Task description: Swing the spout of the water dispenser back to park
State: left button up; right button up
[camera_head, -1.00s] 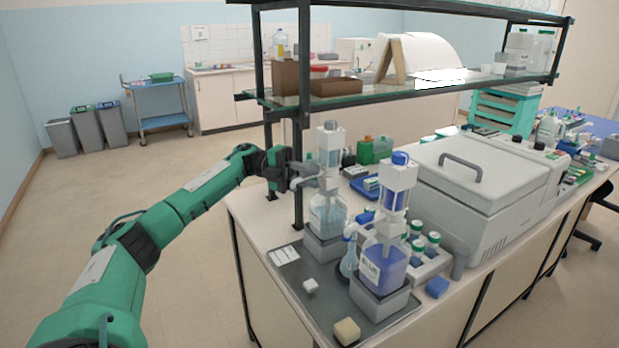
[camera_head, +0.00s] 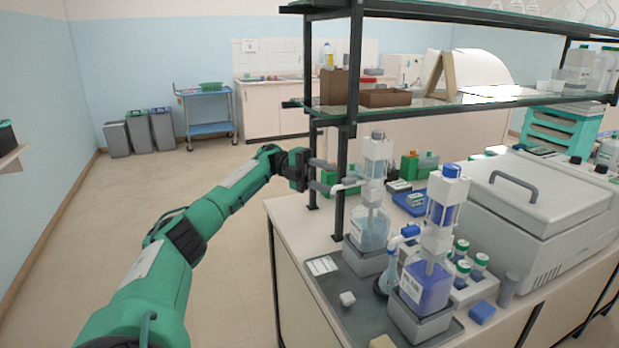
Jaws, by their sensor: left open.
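The water dispenser (camera_head: 371,229) is a clear bottle with pale blue liquid and a white pump head, standing in a grey block at the left of the bench. Its pale spout (camera_head: 347,185) points left from the head. My left gripper (camera_head: 334,178) is open and empty, just left of the pump head, with its fingers pointing right. The lower fingertip is close to the spout's end; I cannot tell whether they touch. My right gripper is not in view.
A second dispenser with purple-blue liquid (camera_head: 426,287) stands in front to the right, its spout over a small flask (camera_head: 388,275). A shelf post (camera_head: 349,140) rises close behind my left gripper. A large grey machine (camera_head: 537,215) fills the right. Floor at left is free.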

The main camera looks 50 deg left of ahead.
pick_arm(q)
jog(key=a, duration=0.4)
jog(key=s+a+b, duration=0.1)
jog(key=shift+a, duration=0.4)
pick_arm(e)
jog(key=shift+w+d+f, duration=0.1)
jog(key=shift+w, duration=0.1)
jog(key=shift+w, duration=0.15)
